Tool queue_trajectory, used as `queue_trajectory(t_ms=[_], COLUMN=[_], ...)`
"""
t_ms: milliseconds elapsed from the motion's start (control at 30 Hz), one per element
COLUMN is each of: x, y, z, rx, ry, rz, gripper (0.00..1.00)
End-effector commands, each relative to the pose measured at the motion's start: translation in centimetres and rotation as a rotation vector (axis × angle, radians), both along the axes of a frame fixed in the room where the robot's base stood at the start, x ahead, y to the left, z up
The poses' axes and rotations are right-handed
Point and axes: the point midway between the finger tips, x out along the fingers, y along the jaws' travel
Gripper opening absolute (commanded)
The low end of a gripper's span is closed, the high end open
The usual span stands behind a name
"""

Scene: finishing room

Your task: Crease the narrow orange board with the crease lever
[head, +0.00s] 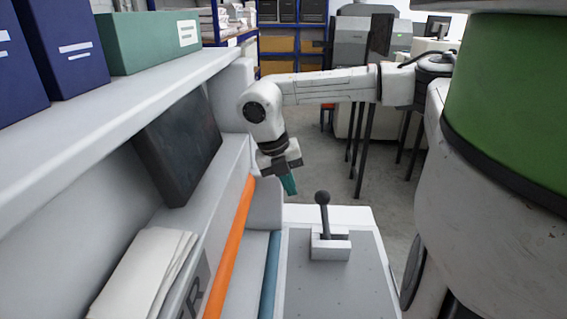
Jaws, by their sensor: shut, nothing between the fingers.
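The crease lever (325,216) stands upright on a light slotted block, with a dark round knob on top. The block sits on a grey plate (340,285) at the lower middle. A long narrow orange board (232,246) runs from the bottom edge towards the back, left of the plate. My gripper (290,187) points down with its teal fingers shut and empty. It shows above and left of the lever knob, near the far end of the orange board, apart from the lever. The near end of the orange board is cut off by the picture's edge.
A blue strip (269,280) runs between the orange board and the plate. At left, a shelf (150,88) with binders overhangs a dark panel (180,145) and pale paper sheets (145,275). Open floor (318,180) shows behind the plate.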

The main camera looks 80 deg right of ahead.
Motion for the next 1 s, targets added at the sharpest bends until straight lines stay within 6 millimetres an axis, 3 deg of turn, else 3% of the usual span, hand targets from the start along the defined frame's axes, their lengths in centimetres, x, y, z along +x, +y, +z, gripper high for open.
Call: queue_trajectory(t_ms=[200, 400, 1000], x=[-2.6, -3.9, -3.7], y=[-0.7, -1.1, -1.1], z=[-1.1, -1.5, -1.6], rx=[0.001, -0.001, 0.003], ry=[-0.001, -0.001, -0.032], rz=[-0.002, -0.001, 0.0], gripper=[0.0, 0.0, 0.0])
